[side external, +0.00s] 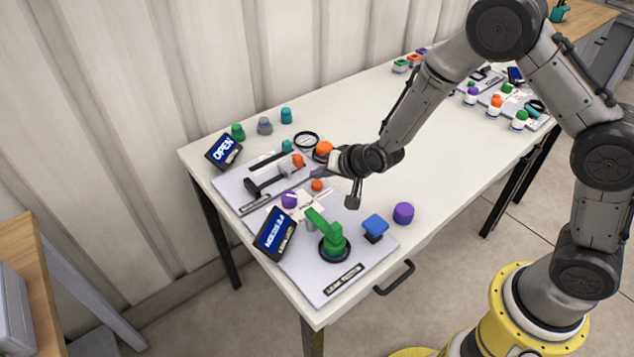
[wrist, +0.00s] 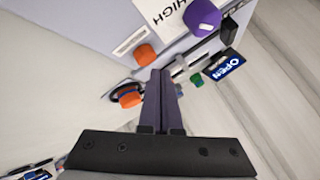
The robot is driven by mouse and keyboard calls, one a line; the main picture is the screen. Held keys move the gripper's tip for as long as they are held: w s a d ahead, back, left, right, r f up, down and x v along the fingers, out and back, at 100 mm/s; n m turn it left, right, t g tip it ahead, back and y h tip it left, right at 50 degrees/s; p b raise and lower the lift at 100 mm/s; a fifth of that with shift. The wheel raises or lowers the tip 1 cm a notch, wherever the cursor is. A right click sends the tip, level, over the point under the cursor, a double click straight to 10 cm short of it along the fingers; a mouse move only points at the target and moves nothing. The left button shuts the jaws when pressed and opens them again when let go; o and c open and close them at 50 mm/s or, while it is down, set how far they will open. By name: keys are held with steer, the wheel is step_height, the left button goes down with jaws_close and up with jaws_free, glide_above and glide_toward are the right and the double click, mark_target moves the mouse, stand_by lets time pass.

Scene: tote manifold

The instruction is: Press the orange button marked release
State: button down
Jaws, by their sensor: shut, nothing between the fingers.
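Several orange parts show, and I cannot read "release" on any. In the side external view, a small orange knob (side external: 317,185) sits on the panel's right edge, just below my gripper (side external: 317,173). A larger orange round part (side external: 323,150) is behind the gripper, and another orange part (side external: 298,160) caps a grey fitting to its left. In the wrist view, my gripper (wrist: 160,72) has its two dark fingers together and empty. An orange knob (wrist: 145,54) is just left of the fingertips, beside a small label plate. Another orange part (wrist: 127,97) lies left of the fingers. Contact cannot be told.
A purple knob (wrist: 202,17) and an OPEN display (wrist: 223,66) are near the fingers. On the front panel are a green lever (side external: 334,240), a blue part (side external: 375,226) and a tilted display (side external: 275,234). The table's middle (side external: 430,155) is mostly clear.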

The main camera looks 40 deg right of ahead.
steer(key=shift+r, duration=2.55)
steer(key=shift+d, duration=0.1)
step_height(320, 180, up, 10)
steer(key=t, duration=0.2)
glide_above(320, 186)
steer(key=d, duration=0.2)
steer(key=s+d+r+t, duration=0.1)
steer(key=s+d+r, duration=0.15)
steer(key=r, duration=0.35)
steer(key=s+d+r, duration=0.1)
steer(key=s+r, duration=0.3)
steer(key=r, duration=0.2)
steer(key=s+d+r+n+g, duration=0.1)
steer(key=s+d+r+n, duration=0.15)
steer(key=s, duration=0.95)
steer(key=s+f+n+g, duration=0.2)
steer(key=s+f, duration=0.1)
steer(key=s, duration=0.4)
steer(key=s+f+n+g+h, duration=0.1)
steer(key=s+f+n+g, duration=0.2)
steer(key=s, duration=0.5)
steer(key=shift+d+f+g, duration=0.3)
steer(key=shift+f, duration=0.5)
